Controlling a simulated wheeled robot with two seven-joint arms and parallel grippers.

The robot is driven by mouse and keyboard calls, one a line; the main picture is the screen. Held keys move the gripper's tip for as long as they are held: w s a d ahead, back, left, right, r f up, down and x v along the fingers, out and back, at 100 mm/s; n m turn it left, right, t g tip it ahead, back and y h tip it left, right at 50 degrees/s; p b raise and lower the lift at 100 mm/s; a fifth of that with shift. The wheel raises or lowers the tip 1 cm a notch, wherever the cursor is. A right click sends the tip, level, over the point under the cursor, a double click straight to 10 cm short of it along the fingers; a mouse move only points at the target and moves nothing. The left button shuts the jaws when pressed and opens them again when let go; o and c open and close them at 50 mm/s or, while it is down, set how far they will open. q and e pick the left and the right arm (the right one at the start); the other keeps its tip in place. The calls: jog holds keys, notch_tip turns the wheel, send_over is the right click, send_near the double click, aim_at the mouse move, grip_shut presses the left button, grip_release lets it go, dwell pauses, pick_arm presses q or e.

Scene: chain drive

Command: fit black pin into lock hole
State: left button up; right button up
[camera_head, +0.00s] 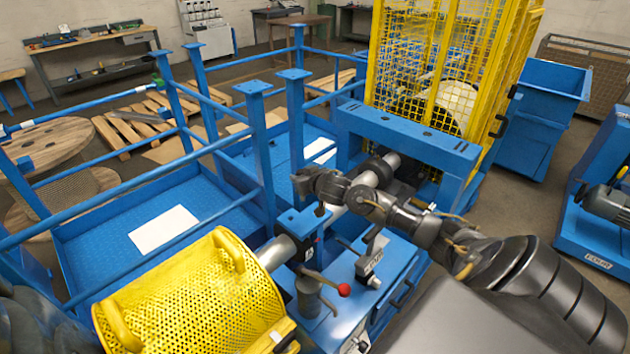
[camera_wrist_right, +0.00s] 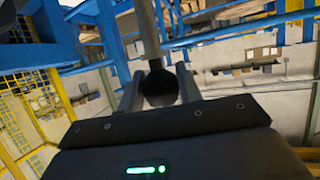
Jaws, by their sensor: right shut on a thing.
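My right gripper (camera_head: 303,184) reaches in from the right, above the blue bracket (camera_head: 303,222) on the grey shaft. In the right wrist view, my right gripper (camera_wrist_right: 160,88) has its two fingers on either side of the round black knob (camera_wrist_right: 160,86) of the pin. A straight grey rod (camera_wrist_right: 148,35) runs away from the knob. In the head view the pin is too small and too covered by the gripper to make out clearly. The lock hole cannot be told for certain in either view. My left gripper is out of view; only dark parts of my left arm show at the lower left.
A yellow perforated guard (camera_head: 195,300) stands at the lower left. A red-knobbed lever (camera_head: 344,290) and a grey lever block (camera_head: 370,262) stand on the blue machine top close below the gripper. Blue railings (camera_head: 262,150) and a yellow mesh cage (camera_head: 440,70) stand behind.

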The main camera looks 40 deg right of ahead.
jog(key=a+r+b, duration=0.4)
jog(key=a+b, duration=0.2)
jog(key=a, duration=0.9)
jog(key=s+a+r+n+y+b, duration=0.2)
jog(key=s+a+b, duration=0.3)
jog(key=s+a, duration=0.4)
jog(key=a+r, duration=0.1)
jog(key=a, duration=0.2)
jog(key=shift+s+r, duration=0.3)
jog(key=shift+r, duration=0.1)
jog(key=shift+s, duration=0.1)
